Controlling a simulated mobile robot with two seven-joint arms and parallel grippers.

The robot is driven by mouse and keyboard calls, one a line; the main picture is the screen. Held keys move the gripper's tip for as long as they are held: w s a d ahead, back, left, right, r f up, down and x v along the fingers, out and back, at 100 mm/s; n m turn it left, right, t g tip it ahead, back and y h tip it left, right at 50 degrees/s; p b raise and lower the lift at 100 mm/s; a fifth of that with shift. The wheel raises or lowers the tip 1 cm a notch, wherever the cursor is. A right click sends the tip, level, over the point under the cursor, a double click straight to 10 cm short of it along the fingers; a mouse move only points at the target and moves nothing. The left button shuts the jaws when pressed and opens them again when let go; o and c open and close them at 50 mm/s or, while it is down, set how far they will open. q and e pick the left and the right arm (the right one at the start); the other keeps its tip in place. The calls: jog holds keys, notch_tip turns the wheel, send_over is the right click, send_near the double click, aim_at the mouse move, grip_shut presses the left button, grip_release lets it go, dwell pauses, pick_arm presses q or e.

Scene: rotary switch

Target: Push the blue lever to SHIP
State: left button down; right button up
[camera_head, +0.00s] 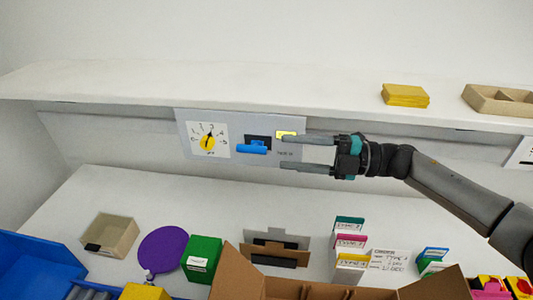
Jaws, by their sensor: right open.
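A light grey panel (181,122) is on the upright face under the shelf. The blue lever (251,149) sticks out from a dark slot (258,139) in it. A small yellow label (286,133) is right of the slot, with tiny printing lower down that I cannot read surely. I cannot make out the word SHIP. My right gripper (281,152) comes in from the right, jaws open and empty, one finger above the other. Its fingertips are just right of the lever, in front of the panel's right part. Contact with the lever cannot be told. My left gripper is out of view.
A dial with a yellow knob (208,142) is left of the lever. The shelf (200,85) overhangs above. Below are a beige bin (110,236), a purple disc (163,248), a green box (201,259), an open cardboard box (237,280) and several labelled cards (350,241).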

jog(key=s+d+b, duration=0.1)
jog(key=d, duration=0.5)
jog(key=shift+s+d, duration=0.2)
jog(key=shift+d, duration=0.2)
